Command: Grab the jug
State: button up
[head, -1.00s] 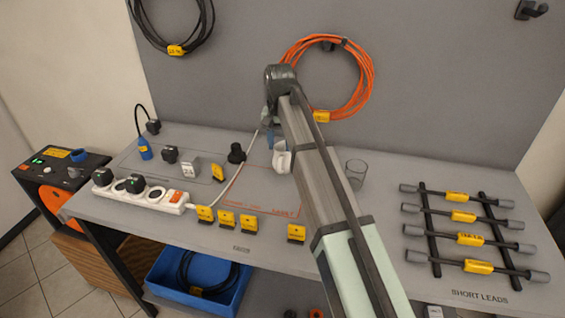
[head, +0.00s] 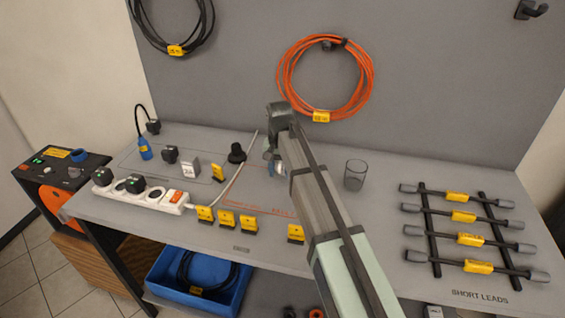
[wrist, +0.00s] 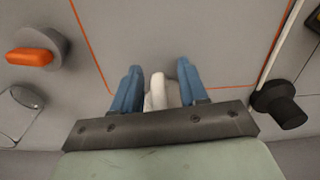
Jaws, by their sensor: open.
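The jug (wrist: 157,92) shows in the wrist view as a white shape between the two blue fingers of my gripper (wrist: 156,88). Only part of it is visible; its lower part in the picture is hidden by the dark gripper bar. The fingers stand apart on either side of the white shape, and I cannot tell whether they touch it. In the head view, my gripper (head: 274,164) is low over the middle of the bench, and my arm hides nearly all of the jug.
A clear glass (head: 355,175) stands right of my arm. Several yellow tags line the front. A rack of short leads (head: 430,230) fills the right side.

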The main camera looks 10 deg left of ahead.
jog(key=shift+f, duration=0.75)
grip_shut()
